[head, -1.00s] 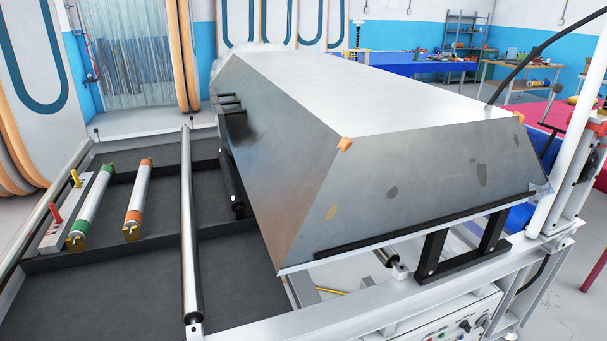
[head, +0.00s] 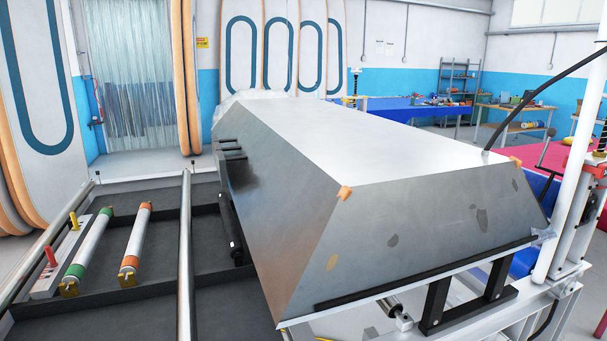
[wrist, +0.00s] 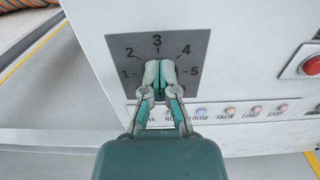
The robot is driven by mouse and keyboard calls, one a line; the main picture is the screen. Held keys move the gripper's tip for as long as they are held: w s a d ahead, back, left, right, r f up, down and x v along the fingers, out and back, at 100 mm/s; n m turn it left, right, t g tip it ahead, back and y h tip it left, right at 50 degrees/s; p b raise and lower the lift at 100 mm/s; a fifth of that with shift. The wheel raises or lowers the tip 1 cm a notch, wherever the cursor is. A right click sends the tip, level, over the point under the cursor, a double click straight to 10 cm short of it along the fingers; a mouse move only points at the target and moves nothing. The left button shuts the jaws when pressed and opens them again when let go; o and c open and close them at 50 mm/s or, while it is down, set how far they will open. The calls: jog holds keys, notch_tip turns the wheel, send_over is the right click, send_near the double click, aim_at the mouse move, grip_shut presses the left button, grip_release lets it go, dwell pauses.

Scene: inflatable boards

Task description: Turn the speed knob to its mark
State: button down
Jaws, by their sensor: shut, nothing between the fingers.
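The grey speed dial plate (wrist: 135,68) is on a white control panel (wrist: 245,45) in the wrist view. Its printed numbers 1 to 5 can be read in an arc. My gripper (wrist: 159,66) is over the middle of the plate, with its fingertips together below the 3. Nothing shows between the fingers. The knob is hidden behind the fingers, so I cannot see its pointer or whether the tips touch it. I cannot make out a separate mark. The panel face and my gripper are not in the head view.
A row of labelled small lamps or buttons (wrist: 228,112) runs below the dial. A red button (wrist: 312,66) is at the panel's right edge. A large grey metal hood (head: 400,215) fills the head view.

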jog(key=shift+r, duration=0.1)
jog(key=v, duration=0.6)
jog(key=shift+r, duration=0.3)
dwell(0.3)
